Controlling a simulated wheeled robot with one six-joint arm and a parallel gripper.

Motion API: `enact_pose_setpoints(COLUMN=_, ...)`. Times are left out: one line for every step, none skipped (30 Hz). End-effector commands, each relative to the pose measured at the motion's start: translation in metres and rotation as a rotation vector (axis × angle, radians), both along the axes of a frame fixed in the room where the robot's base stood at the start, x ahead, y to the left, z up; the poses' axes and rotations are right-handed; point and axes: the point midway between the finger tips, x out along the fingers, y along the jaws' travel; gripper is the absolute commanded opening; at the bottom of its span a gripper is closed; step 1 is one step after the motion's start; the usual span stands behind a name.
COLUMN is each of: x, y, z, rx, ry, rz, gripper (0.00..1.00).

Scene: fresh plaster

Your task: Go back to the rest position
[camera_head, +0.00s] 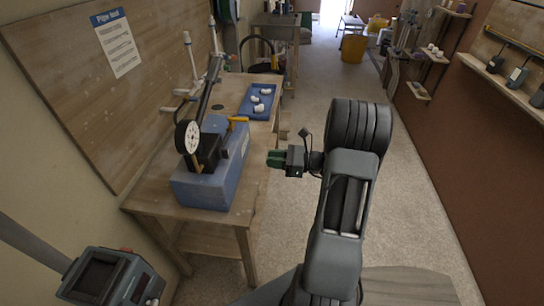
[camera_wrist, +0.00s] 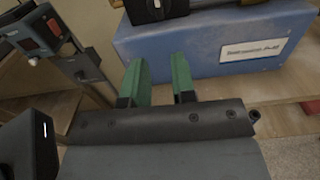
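My gripper (camera_head: 275,158) is at the middle of the head view, held in the air right of the wooden bench, with my arm bent above the aisle. In the wrist view its two green fingers (camera_wrist: 159,80) stand apart with nothing between them. The fingers point toward a blue box-shaped base (camera_wrist: 215,42) with a white label. In the head view this blue base (camera_head: 208,190) stands on the bench and carries a black device with a round white dial (camera_head: 188,137). The fingers look apart from it in the head view.
The wooden bench (camera_head: 150,200) runs along the left wall. A blue tray (camera_head: 247,109) with several white pieces lies on it. A grey instrument (camera_head: 110,278) stands at lower left. Shelves (camera_head: 515,75) line the right wall. A yellow bin (camera_head: 354,48) stands far back. The aisle floor is clear.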

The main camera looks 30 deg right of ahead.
Motion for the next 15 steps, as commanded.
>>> enact_pose_setpoints(x=0.000, y=0.000, z=0.000, rx=0.000, ry=0.000, rz=0.000, gripper=0.24)
enact_pose_setpoints(x=0.000, y=0.000, z=0.000, rx=0.000, ry=0.000, rz=0.000, gripper=0.24)
enact_pose_setpoints(x=0.000, y=0.000, z=0.000, rx=0.000, ry=0.000, rz=0.000, gripper=0.24)
enact_pose_setpoints(x=0.000, y=0.000, z=0.000, rx=0.000, ry=0.000, rz=0.000, gripper=0.24)
enact_pose_setpoints(x=0.000, y=0.000, z=0.000, rx=0.000, ry=0.000, rz=0.000, gripper=0.24)
enact_pose_setpoints(x=0.000, y=0.000, z=0.000, rx=-0.001, ry=-0.002, rz=0.000, gripper=0.24)
enact_pose_setpoints(x=0.000, y=0.000, z=0.000, rx=-0.004, ry=-0.005, rz=0.000, gripper=0.24)
enact_pose_setpoints(x=0.001, y=0.000, z=-0.001, rx=-0.013, ry=-0.011, rz=-0.003, gripper=0.24)
enact_pose_setpoints(x=0.000, y=0.000, z=-0.005, rx=-0.045, ry=-0.016, rz=-0.002, gripper=0.24)
enact_pose_setpoints(x=-0.002, y=0.001, z=-0.010, rx=-0.078, ry=-0.012, rz=0.010, gripper=0.24)
enact_pose_setpoints(x=-0.005, y=0.003, z=-0.017, rx=-0.112, ry=-0.005, rz=0.029, gripper=0.24)
enact_pose_setpoints(x=-0.012, y=0.008, z=-0.028, rx=-0.162, ry=0.009, rz=0.063, gripper=0.24)
enact_pose_setpoints(x=-0.019, y=0.011, z=-0.036, rx=-0.205, ry=0.019, rz=0.095, gripper=0.24)
enact_pose_setpoints(x=-0.027, y=0.014, z=-0.042, rx=-0.257, ry=0.025, rz=0.132, gripper=0.24)
enact_pose_setpoints(x=-0.039, y=0.020, z=-0.048, rx=-0.342, ry=0.026, rz=0.195, gripper=0.24)
